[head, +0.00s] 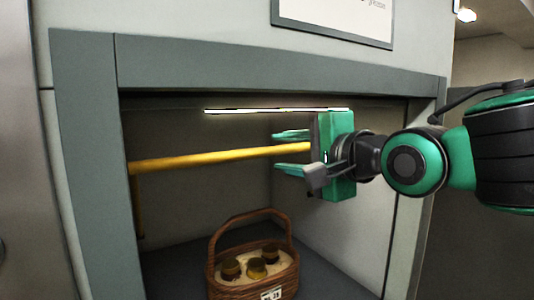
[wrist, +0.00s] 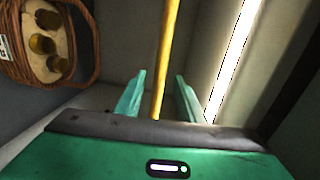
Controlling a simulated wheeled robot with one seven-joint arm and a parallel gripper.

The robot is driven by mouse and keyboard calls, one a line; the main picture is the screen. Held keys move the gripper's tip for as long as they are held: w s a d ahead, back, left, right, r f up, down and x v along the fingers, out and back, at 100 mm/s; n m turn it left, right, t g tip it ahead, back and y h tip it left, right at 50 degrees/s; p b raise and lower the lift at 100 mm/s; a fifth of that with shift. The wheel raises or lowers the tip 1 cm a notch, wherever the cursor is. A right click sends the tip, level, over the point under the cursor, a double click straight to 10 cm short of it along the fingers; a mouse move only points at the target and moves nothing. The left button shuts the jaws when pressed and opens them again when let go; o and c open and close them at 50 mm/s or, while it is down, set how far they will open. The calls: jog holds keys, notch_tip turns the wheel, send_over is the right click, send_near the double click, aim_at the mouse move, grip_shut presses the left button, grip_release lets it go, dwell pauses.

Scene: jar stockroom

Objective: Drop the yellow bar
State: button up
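The yellow bar (head: 220,156) runs level across the opening of a grey-framed recess in the head view. A short yellow upright hangs down at its left end. My gripper (head: 286,153) is at the bar's right part, with one green finger above the bar and one below. In the wrist view the bar (wrist: 168,60) passes between the two open fingers of my gripper (wrist: 160,97), with a gap on each side. The right end of the bar is hidden behind my gripper.
A wicker basket (head: 225,278) with several jars stands on the recess floor below the bar. The grey frame (head: 260,62) borders the recess at the top and sides. A bright light strip (head: 270,110) runs along the top, just above my gripper.

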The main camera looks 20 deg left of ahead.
jog(key=x, duration=0.9)
jog(key=shift+w, duration=0.2)
grip_shut()
